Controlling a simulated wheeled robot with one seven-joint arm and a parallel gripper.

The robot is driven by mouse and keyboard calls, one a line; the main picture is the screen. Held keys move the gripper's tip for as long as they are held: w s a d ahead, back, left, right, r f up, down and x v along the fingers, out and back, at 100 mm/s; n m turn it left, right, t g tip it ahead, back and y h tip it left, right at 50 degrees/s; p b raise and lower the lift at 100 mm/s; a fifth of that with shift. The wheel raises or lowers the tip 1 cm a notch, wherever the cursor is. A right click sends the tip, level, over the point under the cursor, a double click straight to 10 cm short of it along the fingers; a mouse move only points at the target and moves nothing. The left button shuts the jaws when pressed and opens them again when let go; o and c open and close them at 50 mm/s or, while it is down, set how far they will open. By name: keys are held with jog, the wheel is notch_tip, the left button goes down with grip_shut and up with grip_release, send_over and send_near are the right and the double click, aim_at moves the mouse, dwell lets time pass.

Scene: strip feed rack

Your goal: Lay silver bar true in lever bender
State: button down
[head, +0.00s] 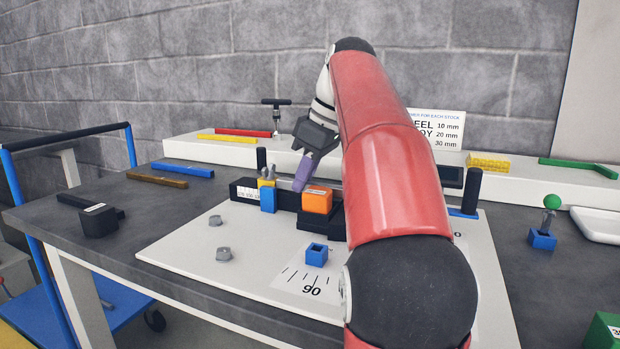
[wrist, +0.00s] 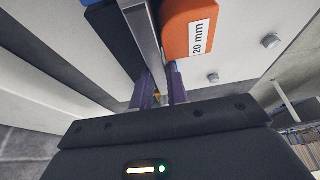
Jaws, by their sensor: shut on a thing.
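The silver bar (wrist: 146,40) runs lengthwise up the wrist view, beside the orange block (wrist: 190,28) labelled 20 mm. My gripper (wrist: 160,92) has purple fingers and is shut on the bar's near part. In the head view my gripper (head: 303,174) points down at the lever bender, just left of the orange block (head: 317,200). The bender's long black block (head: 245,190) has a white scale, and a blue block (head: 268,198) with a yellow piece (head: 266,181) stands by it. My arm hides the bender's right part. Whether the bar lies flush cannot be told.
Red and yellow bars (head: 226,138) lie on the rear shelf. A black clamp-like block (head: 98,220) stands at the left on the dark bench.

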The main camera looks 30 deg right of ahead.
jog(key=shift+f+b, duration=0.3)
jog(key=shift+f, duration=0.2)
jog(key=c, duration=1.3)
grip_release()
jog(key=shift+r, duration=0.1)
jog(key=p+v, duration=0.3)
jog(key=v, duration=0.3)
jog(key=shift+s+r, duration=0.1)
jog(key=shift+r, duration=0.25)
jog(key=shift+s+d+r+p, duration=0.2)
jog(key=shift+s+r+p, duration=0.1)
jog(key=shift+r, duration=0.15)
